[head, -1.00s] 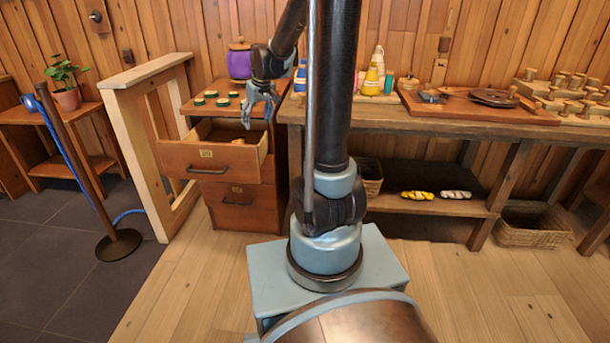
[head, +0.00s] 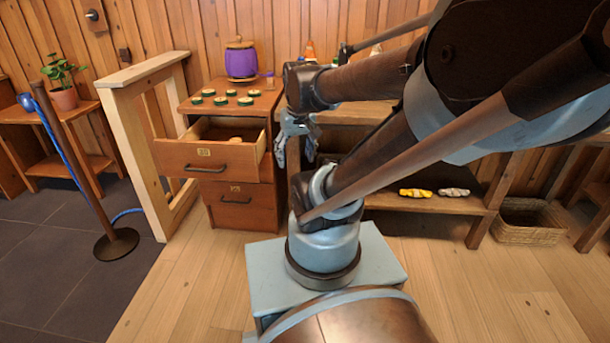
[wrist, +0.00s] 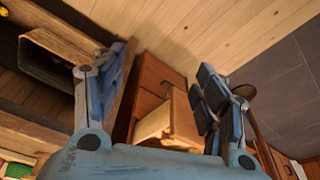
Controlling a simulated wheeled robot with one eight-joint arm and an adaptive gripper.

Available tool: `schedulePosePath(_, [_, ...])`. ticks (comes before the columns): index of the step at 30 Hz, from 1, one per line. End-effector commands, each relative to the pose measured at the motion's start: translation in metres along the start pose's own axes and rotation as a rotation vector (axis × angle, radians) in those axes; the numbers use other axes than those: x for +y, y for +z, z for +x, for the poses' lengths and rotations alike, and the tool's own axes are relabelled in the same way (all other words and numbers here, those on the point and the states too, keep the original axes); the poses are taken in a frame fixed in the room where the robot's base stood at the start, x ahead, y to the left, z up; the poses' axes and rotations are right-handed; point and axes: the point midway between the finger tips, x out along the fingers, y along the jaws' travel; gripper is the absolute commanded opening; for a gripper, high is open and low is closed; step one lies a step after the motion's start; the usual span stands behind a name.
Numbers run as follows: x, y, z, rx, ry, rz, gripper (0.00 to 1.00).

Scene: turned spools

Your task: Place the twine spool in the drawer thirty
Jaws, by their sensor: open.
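The wooden cabinet's top drawer (head: 205,158) is pulled open; its small label is too small to read surely. A small tan wooden piece (head: 236,139) lies inside it; I cannot tell whether it is the twine spool. My gripper (head: 297,150) is open and empty, to the right of the open drawer and apart from it, fingers pointing down. In the wrist view, my gripper's spread fingers (wrist: 168,65) have nothing between them, and the open drawer (wrist: 182,122) shows beyond them. No other twine spool can be made out; my arm hides much of the workbench.
The lower drawer (head: 240,208) is shut.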

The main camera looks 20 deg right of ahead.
Motion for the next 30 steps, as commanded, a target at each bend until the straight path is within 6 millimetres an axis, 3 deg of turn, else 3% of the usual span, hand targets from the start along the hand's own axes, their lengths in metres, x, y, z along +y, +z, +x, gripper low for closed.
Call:
schedulePosePath(1, [0.002, 0.014, 0.004, -0.004, 0.005, 0.013, 0.65])
schedulePosePath(6, [0.005, 0.049, 0.015, -0.019, 0.018, 0.052, 0.65])
schedulePosePath(11, [0.01, 0.066, 0.021, -0.027, 0.025, 0.074, 0.65])
schedulePosePath(28, [0.01, 0.069, 0.022, -0.028, 0.026, 0.077, 0.65])
schedulePosePath(30, [0.011, 0.063, 0.028, -0.039, 0.026, 0.077, 0.65])
